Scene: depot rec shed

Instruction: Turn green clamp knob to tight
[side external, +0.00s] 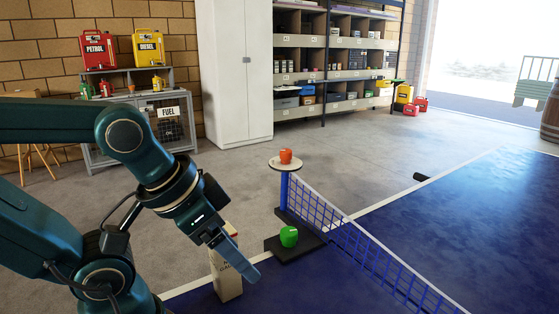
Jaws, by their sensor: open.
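The green clamp knob (289,237) sits on a black clamp bracket (284,250) at the near end of the table-tennis net. My gripper (240,262) is to the left of the knob and a little lower in the picture, apart from it. It points down to the right, is open, and shows nothing held. One finger is seen clearly; the other is mostly hidden. The knob's markings are too small to read.
An orange knob (286,156) sits on a pale round disc (287,165) atop the blue net post (284,190). A beige lettered box (228,285) stands on the table beside my gripper. The blue net (360,245) runs right across the blue table (460,215).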

